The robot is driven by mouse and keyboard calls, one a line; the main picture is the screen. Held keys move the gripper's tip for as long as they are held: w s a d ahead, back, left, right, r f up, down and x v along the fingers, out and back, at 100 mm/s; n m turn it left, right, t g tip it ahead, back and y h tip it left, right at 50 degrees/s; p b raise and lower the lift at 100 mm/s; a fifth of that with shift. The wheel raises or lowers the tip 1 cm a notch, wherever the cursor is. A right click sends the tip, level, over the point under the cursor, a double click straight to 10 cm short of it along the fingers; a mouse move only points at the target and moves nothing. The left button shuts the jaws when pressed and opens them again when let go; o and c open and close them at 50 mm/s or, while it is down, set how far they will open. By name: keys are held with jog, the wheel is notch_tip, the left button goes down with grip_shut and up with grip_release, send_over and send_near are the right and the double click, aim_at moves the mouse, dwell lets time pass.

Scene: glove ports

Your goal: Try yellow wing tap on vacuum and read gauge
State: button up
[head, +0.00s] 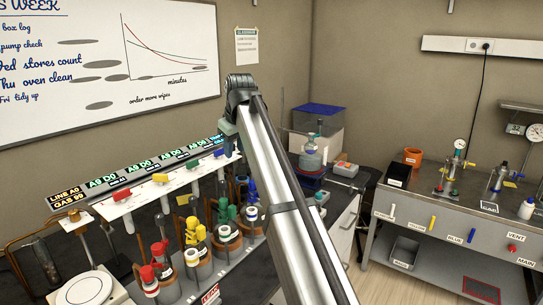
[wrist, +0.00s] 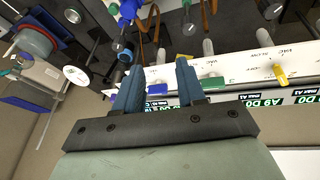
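The yellow wing tap (head: 160,178) sits on the white manifold rail (head: 140,191), between a red tap (head: 120,194) and a green tap (head: 192,166). In the wrist view the yellow tap (wrist: 280,72) is at the right, its wing roughly upright in the picture, near small printed labels. My gripper (wrist: 160,66) is open and empty, its two blue fingers apart, over the rail near the blue tap (wrist: 157,88) and left of the yellow one. In the head view my arm hides most of my gripper. A round gauge (head: 459,143) stands on the right bench; its reading is too small to tell.
Coloured flask fittings (head: 192,232) and clamps crowd below the rail. Display strips (head: 103,182) run along the rail's back; one panel reads LINE A0, GAS 99 (head: 69,194). A second gauge (head: 535,132) is at the far right. A white round device (head: 88,288) is front left.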

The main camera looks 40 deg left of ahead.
jog(key=w+d+f+m+t, duration=0.1)
jog(key=w+d+f, duration=0.3)
jog(key=w, duration=0.5)
jog(key=d, duration=0.2)
jog(key=shift+d+h, duration=0.4)
jog(key=shift+f, duration=0.1)
notch_tip(320, 180, up, 11)
jog(key=n+g, duration=0.6)
jog(key=n, duration=0.3)
send_over(162, 180)
jog(key=w+d, duration=0.3)
jog(key=d, duration=0.1)
jog(key=shift+y, duration=0.3)
jog(key=x, duration=1.3)
jog(key=shift+w+a, duration=0.15)
jog(key=shift+a, duration=0.05)
grip_shut()
